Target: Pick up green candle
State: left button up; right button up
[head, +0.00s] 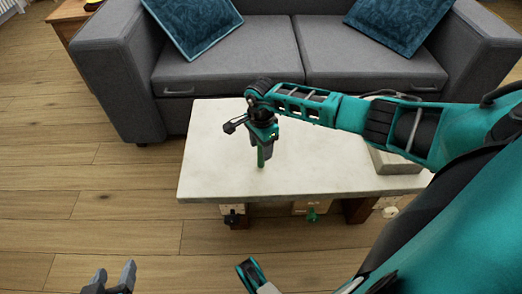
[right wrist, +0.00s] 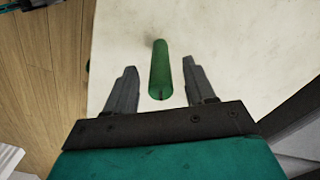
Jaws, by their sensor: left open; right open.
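The green candle (head: 261,157) stands on the white tabletop of the low table (head: 215,165), below my right gripper (head: 262,142). In the right wrist view the green candle (right wrist: 160,70) lies between the two fingers of my right gripper (right wrist: 158,80), with a visible gap on either side. The right gripper is open and holds nothing. My left gripper (head: 110,278) is open and empty over the wooden floor at the bottom left of the head view, well apart from the table.
A grey sofa (head: 230,70) with blue cushions (head: 195,22) stands behind the table. A pale box-like object (head: 395,162) sits at the table's right side, partly hidden by my right arm. The tabletop's left part is clear.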

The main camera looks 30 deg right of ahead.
jog(key=shift+f, duration=0.75)
jog(key=shift+r, duration=0.1)
grip_shut()
